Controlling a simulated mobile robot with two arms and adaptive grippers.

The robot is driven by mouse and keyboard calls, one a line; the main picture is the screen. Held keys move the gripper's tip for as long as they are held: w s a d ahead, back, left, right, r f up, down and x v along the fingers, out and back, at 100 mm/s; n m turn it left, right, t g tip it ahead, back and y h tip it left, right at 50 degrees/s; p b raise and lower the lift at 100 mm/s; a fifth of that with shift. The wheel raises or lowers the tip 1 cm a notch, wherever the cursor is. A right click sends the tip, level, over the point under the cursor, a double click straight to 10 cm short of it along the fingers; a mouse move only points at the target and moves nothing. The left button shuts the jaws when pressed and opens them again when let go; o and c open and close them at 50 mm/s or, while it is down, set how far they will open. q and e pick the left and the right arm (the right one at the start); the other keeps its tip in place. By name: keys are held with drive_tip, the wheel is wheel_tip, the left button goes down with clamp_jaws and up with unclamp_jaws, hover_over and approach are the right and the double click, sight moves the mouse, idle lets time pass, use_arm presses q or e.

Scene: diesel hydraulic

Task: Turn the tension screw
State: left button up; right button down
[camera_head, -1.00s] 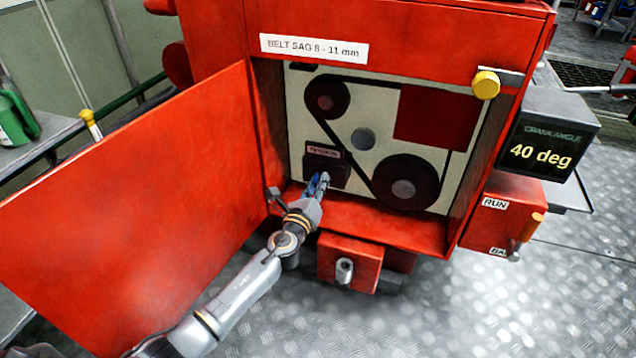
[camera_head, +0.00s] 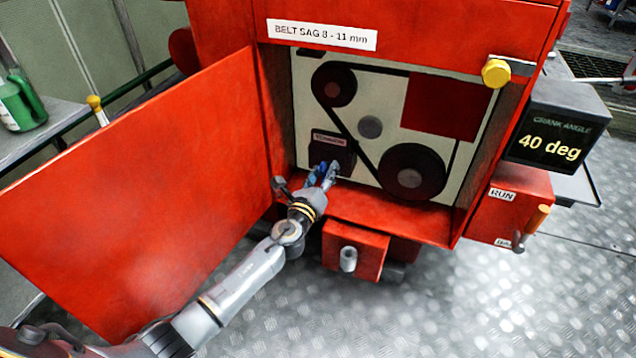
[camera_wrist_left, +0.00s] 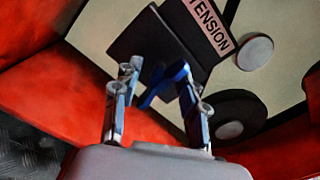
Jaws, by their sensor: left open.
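The tension screw shows as a blue bar-shaped handle (camera_wrist_left: 163,86) in front of the dark tension block (camera_wrist_left: 150,40) in the left wrist view. In the head view the block (camera_head: 338,152) sits under the TENSION label, low left on the cream belt panel. My left gripper (camera_head: 323,174) reaches into the red housing just in front of the block, partly hiding the screw. In the wrist view my left gripper (camera_wrist_left: 158,78) is open, with its fingers on either side of the blue handle. I cannot tell if the right-hand finger touches it. My right gripper is out of view.
The red door (camera_head: 140,190) stands open left of my arm. Dark pulleys and a belt (camera_head: 412,172) lie right of the block. A display (camera_head: 548,140) reads 40 deg. A red box with a knob (camera_head: 354,250) sits below the opening.

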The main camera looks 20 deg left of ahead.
use_arm(q)
drive_tip(key=s, duration=1.1)
drive_tip(key=shift+s+a, duration=0.15)
drive_tip(key=shift+s, duration=0.15)
